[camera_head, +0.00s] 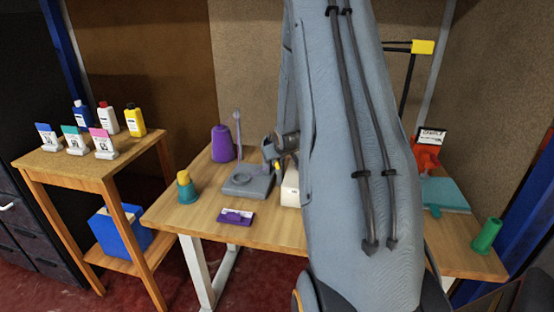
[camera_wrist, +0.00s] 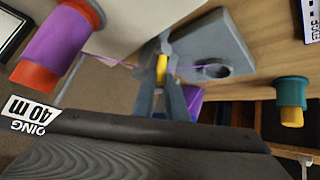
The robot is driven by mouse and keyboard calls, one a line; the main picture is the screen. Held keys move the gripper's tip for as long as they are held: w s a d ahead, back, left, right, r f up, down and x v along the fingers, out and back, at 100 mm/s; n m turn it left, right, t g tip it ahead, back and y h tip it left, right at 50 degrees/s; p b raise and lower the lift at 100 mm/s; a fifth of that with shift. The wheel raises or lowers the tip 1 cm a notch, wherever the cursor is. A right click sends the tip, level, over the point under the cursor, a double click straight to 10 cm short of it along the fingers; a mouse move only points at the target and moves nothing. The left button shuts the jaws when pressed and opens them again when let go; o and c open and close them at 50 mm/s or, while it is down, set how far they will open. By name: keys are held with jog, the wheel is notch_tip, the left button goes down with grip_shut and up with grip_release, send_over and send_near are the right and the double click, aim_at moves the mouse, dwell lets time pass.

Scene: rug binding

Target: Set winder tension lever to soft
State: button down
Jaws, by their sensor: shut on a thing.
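The grey winder (camera_head: 248,183) stands on the wooden table, with a thin upright post at its back; its grey base also shows in the wrist view (camera_wrist: 218,42). A small yellow lever tip (camera_wrist: 161,68) sits between my fingers in the wrist view, and a bit of yellow (camera_head: 280,163) shows beside the winder in the head view. My gripper (camera_wrist: 160,76) is shut on this yellow tip. My arm hides much of the table's middle in the head view. No soft mark is readable, so the lever's setting cannot be told.
A purple thread (camera_wrist: 110,62) runs across near my fingers. A purple spool with orange ends (camera_wrist: 62,45) is close at left. A teal-and-yellow cone (camera_head: 187,188), purple cone (camera_head: 222,143), purple block (camera_head: 236,216) and white box (camera_head: 290,188) stand around the winder.

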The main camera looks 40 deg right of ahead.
jog(key=c, duration=1.8)
grip_release()
jog(key=shift+a, duration=0.1)
jog(key=shift+o, duration=0.2)
jog(key=b+v, duration=0.1)
jog(key=v, duration=0.6)
jog(key=shift+s+a+r, duration=0.15)
jog(key=shift+s+r, duration=0.05)
jog(key=shift+r, duration=0.05)
